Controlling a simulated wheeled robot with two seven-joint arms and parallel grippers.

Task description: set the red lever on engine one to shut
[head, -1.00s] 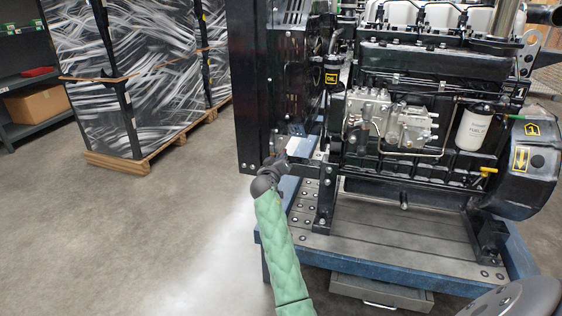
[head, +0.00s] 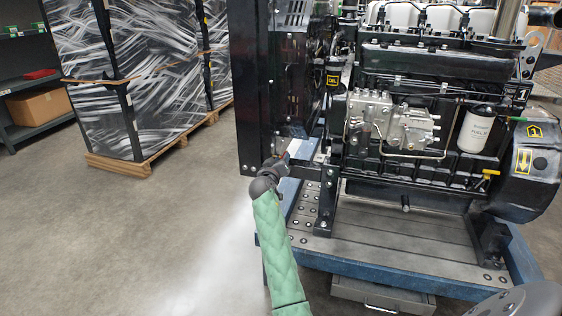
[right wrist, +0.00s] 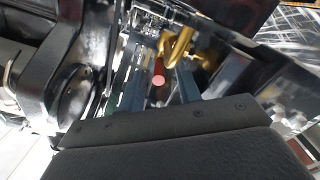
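Engine one (head: 440,150), black with a yellow "1" label, stands on a blue-edged stand. My right gripper (head: 291,149) is at the engine's left end, beside the dark radiator-like housing, at the end of my green-sleeved forearm. In the right wrist view its two blue fingers (right wrist: 158,84) stand apart. The red lever (right wrist: 158,71) shows between them with its round, pale red end facing the camera. I see a gap beside the lever and cannot tell whether either finger touches it. In the head view the lever is mostly hidden by the gripper. My left gripper is out of view.
The black housing (head: 258,95) rises close to the gripper. A brass-coloured pipe (right wrist: 178,48) curves just beyond the fingers. A yellow handle (head: 488,173) and white filter (head: 477,130) are on the engine's right side. Wrapped pallets (head: 125,70) stand at left; the floor between is clear.

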